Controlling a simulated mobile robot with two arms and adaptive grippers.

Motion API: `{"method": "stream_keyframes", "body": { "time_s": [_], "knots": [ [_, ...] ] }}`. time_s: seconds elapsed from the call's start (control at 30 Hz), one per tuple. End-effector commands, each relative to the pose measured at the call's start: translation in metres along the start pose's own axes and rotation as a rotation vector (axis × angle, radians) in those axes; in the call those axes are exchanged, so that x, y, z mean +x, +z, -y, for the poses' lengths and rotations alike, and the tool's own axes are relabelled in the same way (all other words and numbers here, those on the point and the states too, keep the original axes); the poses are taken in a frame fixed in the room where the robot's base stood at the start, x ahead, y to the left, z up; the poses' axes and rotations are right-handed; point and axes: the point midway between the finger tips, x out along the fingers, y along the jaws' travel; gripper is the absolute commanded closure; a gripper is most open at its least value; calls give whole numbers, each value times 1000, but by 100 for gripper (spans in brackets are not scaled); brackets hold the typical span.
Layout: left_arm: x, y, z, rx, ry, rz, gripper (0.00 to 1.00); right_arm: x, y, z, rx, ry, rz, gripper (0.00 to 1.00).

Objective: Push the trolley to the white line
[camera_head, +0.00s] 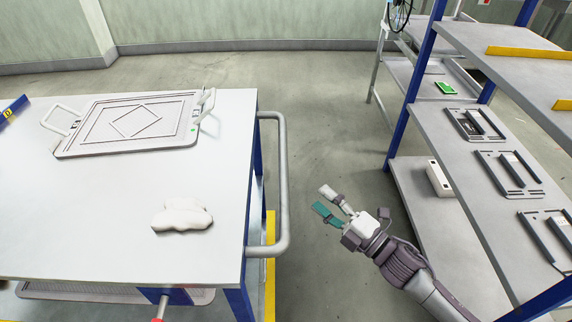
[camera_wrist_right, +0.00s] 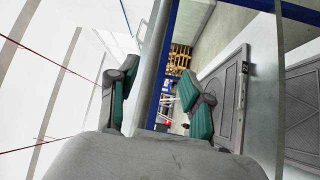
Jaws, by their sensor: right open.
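The trolley (camera_head: 225,150) has a pale flat top and blue legs and stands at the left in the head view. Its grey tubular handle (camera_head: 283,180) sticks out from its right side. My right gripper (camera_head: 324,200) is open and empty, a short way right of the handle and apart from it in the head view. In the right wrist view the handle bar (camera_wrist_right: 158,50) shows beyond my open right fingers (camera_wrist_right: 158,78), in line with the gap between them. My left gripper is out of view. No white line shows on the visible floor.
A grey tray (camera_head: 125,125) with white handles and a crumpled white cloth-like item (camera_head: 182,215) lie on the trolley. A blue-framed shelf unit (camera_head: 425,115) with several dark fixtures stands right. Bare floor (camera_head: 310,110) lies between trolley and shelves, up to the back wall.

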Motion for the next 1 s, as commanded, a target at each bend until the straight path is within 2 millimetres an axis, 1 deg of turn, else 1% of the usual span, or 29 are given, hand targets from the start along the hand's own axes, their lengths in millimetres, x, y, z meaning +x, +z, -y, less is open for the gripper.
{"method": "stream_keyframes", "body": {
  "time_s": [0.17, 0.5, 0.63, 0.8, 1.0],
  "knots": [
    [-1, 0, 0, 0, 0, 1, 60, 20, -2, -5, -6, 8, -8, 50],
    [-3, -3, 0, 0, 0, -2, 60, 91, -2, -4, -4, 7, -6, 50],
    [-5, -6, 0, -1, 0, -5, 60, 114, -2, -4, -3, 6, -5, 50],
    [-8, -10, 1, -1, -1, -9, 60, 132, -2, -3, -2, 4, -4, 50],
    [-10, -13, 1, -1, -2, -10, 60, 138, -2, -3, -2, 3, -3, 50]
  ]
}}
